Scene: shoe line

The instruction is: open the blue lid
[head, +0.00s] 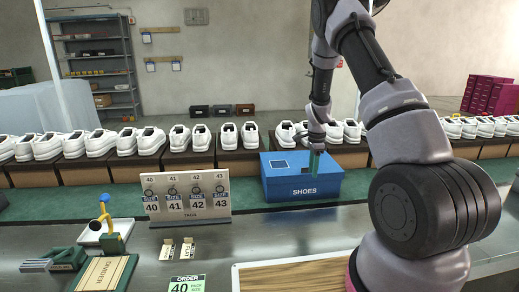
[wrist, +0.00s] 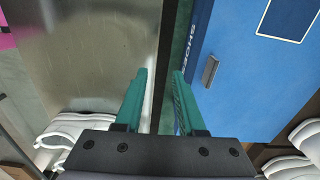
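The blue lid (head: 281,163) lies shut on the blue box (head: 303,192) marked SHOES, on the green strip behind the counter. In the wrist view the blue surface (wrist: 250,75) fills the right side, with a small grey tab (wrist: 210,71) near its edge and a white-outlined rectangle beyond. My gripper (head: 315,165) points down at the front of the box, right of its middle, and hides part of it. In the wrist view its teal fingers (wrist: 160,74) are apart with nothing between them. The tab is just right of the right finger; I see no contact.
White shoes on boxes line both sides of the blue box. A tag rack (head: 187,200) stands to its left. A tray with a wooden surface (head: 300,277) and a size 40 order card (head: 187,287) lie nearer.

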